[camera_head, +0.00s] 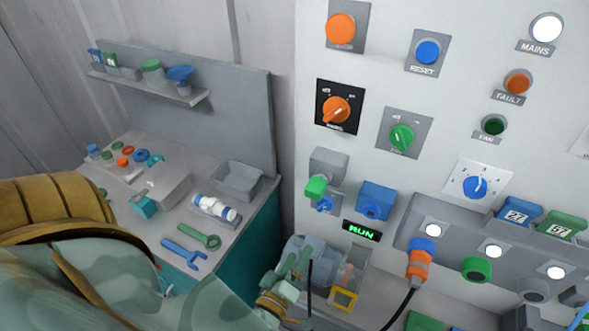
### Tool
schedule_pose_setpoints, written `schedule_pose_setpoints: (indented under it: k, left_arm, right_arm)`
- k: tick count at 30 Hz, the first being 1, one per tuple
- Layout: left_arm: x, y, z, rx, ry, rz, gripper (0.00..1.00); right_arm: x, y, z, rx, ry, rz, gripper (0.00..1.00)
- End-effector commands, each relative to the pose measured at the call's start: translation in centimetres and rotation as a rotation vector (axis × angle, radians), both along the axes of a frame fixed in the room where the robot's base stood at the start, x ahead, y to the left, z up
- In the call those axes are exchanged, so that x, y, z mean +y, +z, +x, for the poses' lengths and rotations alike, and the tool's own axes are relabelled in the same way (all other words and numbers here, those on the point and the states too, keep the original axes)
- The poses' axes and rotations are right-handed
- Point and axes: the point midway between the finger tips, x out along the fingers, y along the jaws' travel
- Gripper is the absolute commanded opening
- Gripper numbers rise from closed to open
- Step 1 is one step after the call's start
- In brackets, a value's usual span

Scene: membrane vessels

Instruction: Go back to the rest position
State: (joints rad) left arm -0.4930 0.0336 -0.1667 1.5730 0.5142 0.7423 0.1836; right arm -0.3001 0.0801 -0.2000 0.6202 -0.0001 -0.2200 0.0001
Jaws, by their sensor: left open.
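My left arm comes in from the lower left with a tan ribbed sleeve and a translucent green shell. My left gripper (295,272) is at the bottom centre, small in the view, with greenish fingers past a tan ring. It is open, and I see nothing held in it. It shows in front of a grey-blue rounded housing (316,252) at the foot of the panel; I cannot tell whether they touch. My right gripper is not in view.
A control panel (392,60) with knobs, lamps and a lit RUN display (361,231) fills the right. An orange plug (420,262) with a black cable hangs low. At left, a workbench (235,232) holds a grey tray (237,180), a blue wrench (184,252) and a green wrench (200,235).

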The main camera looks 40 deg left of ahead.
Motion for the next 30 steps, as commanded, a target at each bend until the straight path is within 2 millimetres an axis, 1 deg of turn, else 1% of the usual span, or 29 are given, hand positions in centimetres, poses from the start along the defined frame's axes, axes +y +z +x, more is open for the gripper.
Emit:
schedule_pose_setpoints:
  k: [3,6,20,23,24,26,29,30]
  left_arm:
    - [-0.3,0.0,-0.9,0.001,-0.001,0.0,0.64]
    - [-0.3,0.0,-1.1,-0.001,-0.001,0.0,0.64]
    - [-0.3,0.0,-1.1,0.0,0.0,0.0,0.64]
    - [-0.7,-0.3,-1.0,0.023,-0.022,0.025,0.64]
    - [-1.3,-1.0,-1.0,0.057,-0.054,0.06,0.64]
    - [-2.4,-3.5,-1.7,0.15,-0.126,0.139,0.64]
    - [-4.3,-10.1,-4.3,0.357,-0.28,0.293,0.64]
    - [-4.9,-13.4,-5.8,0.447,-0.351,0.359,0.64]
  right_arm:
    - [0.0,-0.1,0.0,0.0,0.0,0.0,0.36]
    - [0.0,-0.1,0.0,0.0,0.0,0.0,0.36]
    - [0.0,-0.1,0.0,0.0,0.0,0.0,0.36]
    - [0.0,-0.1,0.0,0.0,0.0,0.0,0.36]
    - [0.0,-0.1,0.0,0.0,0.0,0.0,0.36]
    - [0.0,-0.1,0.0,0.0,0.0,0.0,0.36]
    - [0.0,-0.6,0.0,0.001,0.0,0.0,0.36]
    - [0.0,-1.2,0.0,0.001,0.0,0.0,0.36]
